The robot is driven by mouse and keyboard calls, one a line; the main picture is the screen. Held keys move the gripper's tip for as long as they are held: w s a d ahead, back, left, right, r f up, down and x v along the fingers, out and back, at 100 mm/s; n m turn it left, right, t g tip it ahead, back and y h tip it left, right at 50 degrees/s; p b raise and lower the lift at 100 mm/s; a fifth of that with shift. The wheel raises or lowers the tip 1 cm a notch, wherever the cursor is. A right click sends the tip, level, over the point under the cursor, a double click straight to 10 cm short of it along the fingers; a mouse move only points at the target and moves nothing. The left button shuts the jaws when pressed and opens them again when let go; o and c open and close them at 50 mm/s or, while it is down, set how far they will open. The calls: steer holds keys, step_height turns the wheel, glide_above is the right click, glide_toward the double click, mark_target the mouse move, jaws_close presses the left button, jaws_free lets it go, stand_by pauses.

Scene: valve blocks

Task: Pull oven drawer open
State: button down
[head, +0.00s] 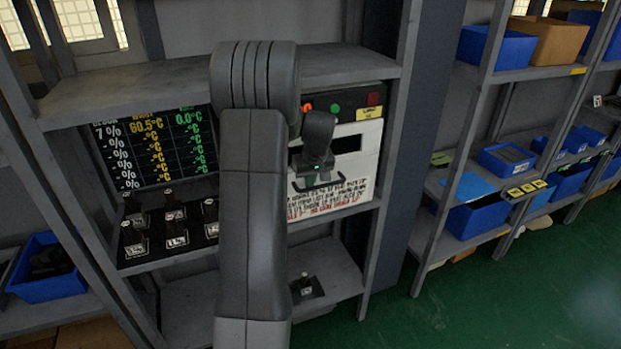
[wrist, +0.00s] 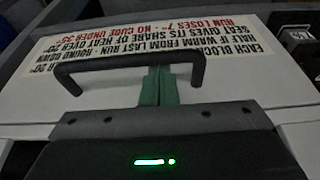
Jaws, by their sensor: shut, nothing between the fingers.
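The oven (head: 365,150) is a box with a white front and a dark top strip, standing on the right part of the shelf. Its black bar handle (wrist: 115,64) spans the white panel in the wrist view, and part of it shows low on the front in the head view (head: 322,186). My gripper (wrist: 153,70) has its green fingers together, with nothing between them.
A temperature screen (head: 155,150) and a black panel of several switches (head: 172,222) are left of the oven. A lower shelf (head: 335,270) holds a small device. Racks with blue bins (head: 480,215) stand to the right. The green floor (head: 500,300) there is clear.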

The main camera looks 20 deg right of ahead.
steer(key=s+b, duration=0.6)
steer(key=s, duration=1.6)
steer(key=shift+s+d+b, duration=0.35)
steer(key=shift+r, duration=0.1)
